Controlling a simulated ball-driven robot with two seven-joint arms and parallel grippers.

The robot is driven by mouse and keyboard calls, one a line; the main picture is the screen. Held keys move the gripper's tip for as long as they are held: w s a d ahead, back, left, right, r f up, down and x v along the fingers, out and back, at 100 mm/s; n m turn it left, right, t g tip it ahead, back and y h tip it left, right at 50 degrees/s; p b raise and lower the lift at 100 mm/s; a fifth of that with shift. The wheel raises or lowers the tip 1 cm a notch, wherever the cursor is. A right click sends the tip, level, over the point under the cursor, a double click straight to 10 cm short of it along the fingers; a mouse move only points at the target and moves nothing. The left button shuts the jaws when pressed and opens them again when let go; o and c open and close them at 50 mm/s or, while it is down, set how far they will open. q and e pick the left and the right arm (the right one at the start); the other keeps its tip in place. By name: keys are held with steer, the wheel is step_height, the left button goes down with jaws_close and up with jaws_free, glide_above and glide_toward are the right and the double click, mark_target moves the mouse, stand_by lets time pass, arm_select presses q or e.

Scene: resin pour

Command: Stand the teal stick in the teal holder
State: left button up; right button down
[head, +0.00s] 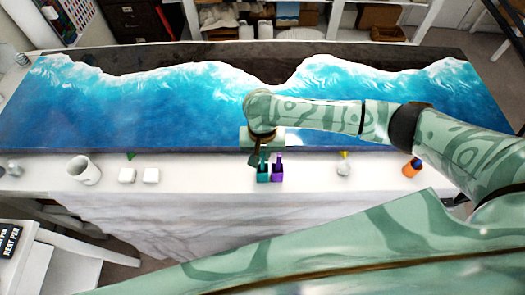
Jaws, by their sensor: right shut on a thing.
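The teal holder (263,177) stands on the white bench strip in front of the blue resin panel, beside a purple holder (277,175) with a purple stick upright in it. My right gripper (261,152) is directly above the teal holder, pointing down. It is shut on the teal stick (264,160), which shows as a small upright piece between the gripper and the holder. The gripper partly hides the stick's top. I cannot tell whether the stick's lower end is inside the holder or just over it. My left gripper is not in view.
The resin panel (180,105) fills the table behind. The strip is clear between the blocks and the teal holder.

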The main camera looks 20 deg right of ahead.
steer(key=c, duration=1.4)
jaws_free()
steer(key=shift+r, duration=0.1)
step_height(320, 180, up, 16)
steer(key=p, duration=0.4)
steer(key=shift+p, duration=0.4)
